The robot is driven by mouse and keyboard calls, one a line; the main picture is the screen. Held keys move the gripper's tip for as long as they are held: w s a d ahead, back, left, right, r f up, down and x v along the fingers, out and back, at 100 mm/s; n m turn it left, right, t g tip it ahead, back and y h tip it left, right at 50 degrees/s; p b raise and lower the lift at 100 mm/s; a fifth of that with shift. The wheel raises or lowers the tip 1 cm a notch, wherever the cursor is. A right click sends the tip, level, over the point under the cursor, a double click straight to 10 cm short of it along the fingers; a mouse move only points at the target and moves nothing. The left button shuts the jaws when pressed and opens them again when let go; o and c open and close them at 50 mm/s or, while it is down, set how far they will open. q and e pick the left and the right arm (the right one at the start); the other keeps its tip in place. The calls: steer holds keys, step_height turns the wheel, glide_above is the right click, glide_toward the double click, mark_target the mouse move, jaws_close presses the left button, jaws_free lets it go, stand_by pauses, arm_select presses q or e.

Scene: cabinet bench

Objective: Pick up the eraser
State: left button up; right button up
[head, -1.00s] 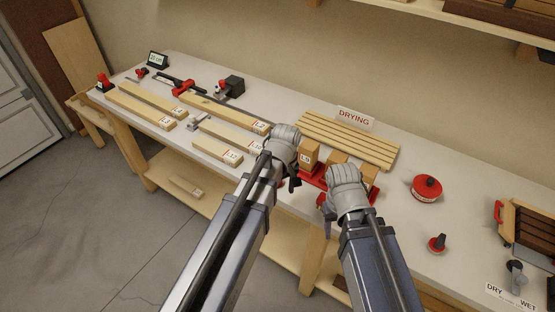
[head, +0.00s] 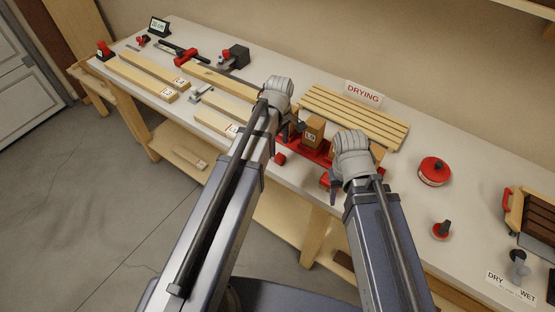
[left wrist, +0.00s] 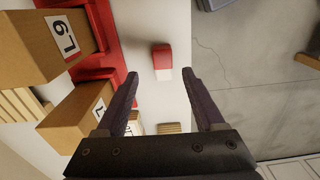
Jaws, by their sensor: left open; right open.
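In the head view a small red block (head: 280,158) by the bench's front edge looks like the same eraser, just below my left gripper (head: 291,134). My right gripper (head: 335,188) is open and empty near the front edge, further right. I cannot tell the exact height of the left fingers above the bench.
A red holder (head: 322,157) with wooden blocks, one labelled L9 (head: 313,131), stands close behind the eraser. The bench edge and floor (left wrist: 255,90) are on the other side. Slats (head: 350,112) lie behind; a red tin (head: 434,171) stands to the right.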

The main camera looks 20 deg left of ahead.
mark_target(277, 155)
arm_select(q)
steer(key=shift+s+a+f+b, duration=0.1)
steer(key=shift+f+b, duration=1.25)
steer(key=shift+s+a+f+b, duration=0.1)
steer(key=shift+f+b, duration=1.2)
steer(key=shift+r, duration=0.1)
jaws_close()
